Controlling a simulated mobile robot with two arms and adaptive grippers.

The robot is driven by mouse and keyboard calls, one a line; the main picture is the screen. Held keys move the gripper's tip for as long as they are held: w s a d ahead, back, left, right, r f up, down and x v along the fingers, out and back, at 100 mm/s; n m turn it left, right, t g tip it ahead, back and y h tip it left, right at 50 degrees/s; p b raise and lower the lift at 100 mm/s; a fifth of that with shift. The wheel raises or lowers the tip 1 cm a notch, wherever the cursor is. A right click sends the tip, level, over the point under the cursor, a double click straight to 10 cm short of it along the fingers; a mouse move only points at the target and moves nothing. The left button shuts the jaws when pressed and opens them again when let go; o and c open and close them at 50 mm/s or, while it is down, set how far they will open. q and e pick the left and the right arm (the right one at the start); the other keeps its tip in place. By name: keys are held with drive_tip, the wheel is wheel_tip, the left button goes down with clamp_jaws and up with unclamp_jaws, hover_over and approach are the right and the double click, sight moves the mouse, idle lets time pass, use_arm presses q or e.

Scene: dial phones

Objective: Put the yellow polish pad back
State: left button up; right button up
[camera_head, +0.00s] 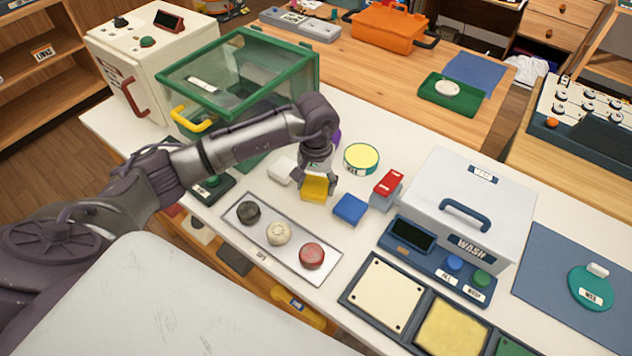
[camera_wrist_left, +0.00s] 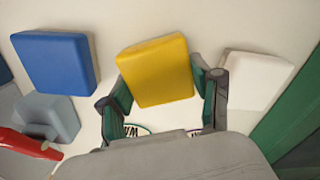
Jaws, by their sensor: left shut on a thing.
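The yellow polish pad (camera_head: 314,187) is a small yellow block on the white table, between a white pad (camera_head: 281,169) and a blue pad (camera_head: 350,208). My left gripper (camera_head: 317,173) is over it and shut on it. In the left wrist view the yellow pad (camera_wrist_left: 157,71) sits between the two fingers of my left gripper (camera_wrist_left: 162,92), with the blue pad (camera_wrist_left: 55,62) to its left and the white pad (camera_wrist_left: 255,78) to its right. I cannot tell whether the pad touches the table. My right gripper is not in view.
A tray with three round pieces (camera_head: 235,222) lies in front of the pads. A round yellow-topped tin (camera_head: 361,158) and a red-topped grey block (camera_head: 387,188) stand close by. A green-framed glass box (camera_head: 240,75) is behind my left arm, and a white wash box (camera_head: 470,200) is to the right.

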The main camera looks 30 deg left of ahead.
sight(316, 183)
use_arm(q)
drive_tip(key=shift+f, duration=0.2)
drive_tip(key=o, duration=0.8)
drive_tip(key=shift+r, duration=0.1)
drive_tip(key=shift+o, duration=1)
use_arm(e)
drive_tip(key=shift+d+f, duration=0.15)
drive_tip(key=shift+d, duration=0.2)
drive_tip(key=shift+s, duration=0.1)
use_arm(q)
drive_tip(key=shift+r, duration=0.1)
drive_tip(key=shift+r, duration=0.2)
wheel_tip(316, 183, up, 12)
drive_tip(key=b, duration=0.2)
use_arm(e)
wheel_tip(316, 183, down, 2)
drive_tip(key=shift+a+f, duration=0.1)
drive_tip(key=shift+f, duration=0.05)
